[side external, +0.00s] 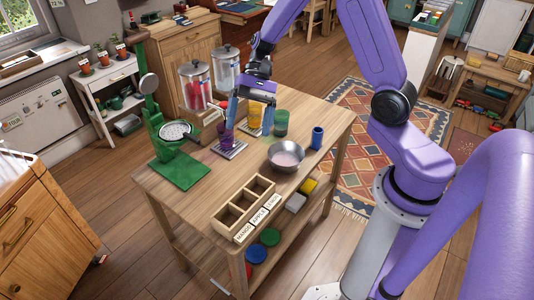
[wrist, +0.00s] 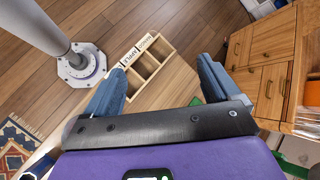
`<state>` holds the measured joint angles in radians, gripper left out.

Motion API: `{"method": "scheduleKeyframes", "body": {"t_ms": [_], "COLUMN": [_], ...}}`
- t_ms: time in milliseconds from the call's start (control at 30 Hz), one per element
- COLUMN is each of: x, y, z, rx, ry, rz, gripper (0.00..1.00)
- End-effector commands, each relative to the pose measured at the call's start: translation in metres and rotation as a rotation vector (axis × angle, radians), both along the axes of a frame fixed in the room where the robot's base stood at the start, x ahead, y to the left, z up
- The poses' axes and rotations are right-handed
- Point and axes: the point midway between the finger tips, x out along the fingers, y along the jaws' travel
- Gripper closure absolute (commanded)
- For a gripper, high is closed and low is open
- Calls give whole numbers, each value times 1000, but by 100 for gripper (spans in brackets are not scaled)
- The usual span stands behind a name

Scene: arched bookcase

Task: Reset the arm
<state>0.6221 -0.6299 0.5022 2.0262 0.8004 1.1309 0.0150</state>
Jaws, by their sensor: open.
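My gripper (side external: 252,112) is over the far part of the wooden table (side external: 180,195), its blue fingers pointing down and spread apart. It is close to a purple cup (side external: 226,138) and a yellow cup (side external: 254,118); from this angle I cannot tell whether a finger touches either. In the wrist view my gripper (wrist: 162,75) is open with nothing between the fingers. That view also shows the labelled wooden box (wrist: 150,62) on the table beyond the fingertips.
Two lidded dispensers (side external: 195,85) stand behind my gripper. A green stand (side external: 160,135) is at the left of the table. A green cup (side external: 281,123), metal bowl (side external: 286,156) and blue cup (side external: 317,138) are to the right. The table's near left surface is clear.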

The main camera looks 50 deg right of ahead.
Motion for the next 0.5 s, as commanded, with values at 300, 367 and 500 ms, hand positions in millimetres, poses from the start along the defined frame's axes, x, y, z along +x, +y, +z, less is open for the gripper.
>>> {"method": "scheduleKeyframes", "body": {"t_ms": [300, 367, 500], "x": [-92, -107, -142], "y": [30, 31, 29], "z": [25, 28, 36], "rx": [-154, -177, -223], "ry": [-191, -233, -341], "rz": [507, 599, 811], "gripper": [11, 11, 11]}}
